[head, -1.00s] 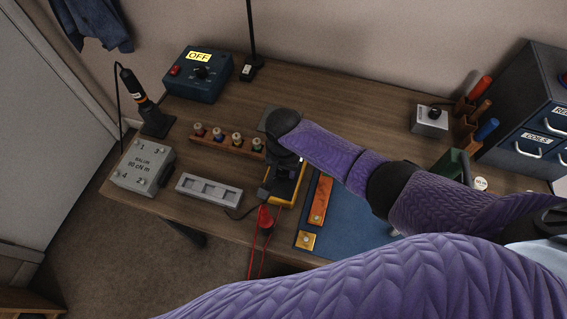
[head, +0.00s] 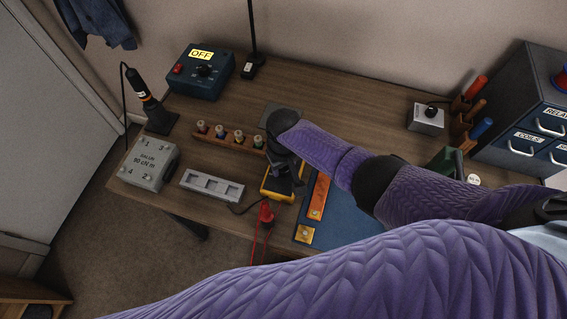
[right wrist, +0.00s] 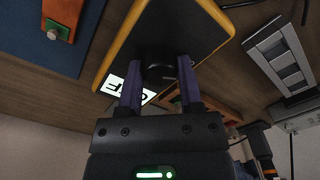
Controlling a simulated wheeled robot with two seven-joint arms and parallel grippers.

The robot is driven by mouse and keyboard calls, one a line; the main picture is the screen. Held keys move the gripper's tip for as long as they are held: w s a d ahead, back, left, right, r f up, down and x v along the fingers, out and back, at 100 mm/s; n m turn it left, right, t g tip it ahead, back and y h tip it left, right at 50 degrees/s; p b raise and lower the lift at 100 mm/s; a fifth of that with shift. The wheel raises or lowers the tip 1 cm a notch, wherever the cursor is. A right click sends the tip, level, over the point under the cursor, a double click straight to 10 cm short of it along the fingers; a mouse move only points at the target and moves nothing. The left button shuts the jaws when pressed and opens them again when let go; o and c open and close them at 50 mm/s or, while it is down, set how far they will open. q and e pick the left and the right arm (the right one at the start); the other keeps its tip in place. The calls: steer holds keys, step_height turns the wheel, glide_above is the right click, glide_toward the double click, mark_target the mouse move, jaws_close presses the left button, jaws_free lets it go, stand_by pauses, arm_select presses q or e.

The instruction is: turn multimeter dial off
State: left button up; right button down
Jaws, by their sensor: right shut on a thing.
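The multimeter (head: 268,194) is a dark box with a yellow rim, lying on the bench. In the right wrist view its dark face and yellow edge (right wrist: 218,15) fill the upper middle. My right gripper (head: 287,173) is over it and hides most of its face in the head view. In the right wrist view the fingers (right wrist: 160,73) are shut on the dark round dial (right wrist: 159,73). A white panel (right wrist: 113,87) with dark letters, seemingly OFF, is partly behind a finger. The dial's pointer is hidden. My left gripper is not in view.
Red leads (head: 265,213) hang off the bench's front edge beside the multimeter. A grey slotted tray (head: 212,187) lies to its left, a wooden rack of knobs (head: 228,141) behind, and a blue mat (head: 345,222) to its right. A blue box (head: 199,75) shows OFF.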

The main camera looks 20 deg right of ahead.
stand_by(0.6)
steer(key=shift+c, duration=1.3)
jaws_free()
step_height(320, 180, up, 10)
steer(key=p, duration=0.5)
steer(key=shift+f, duration=0.2)
steer(key=shift+r, duration=0.15)
steer(key=shift+s, duration=0.1)
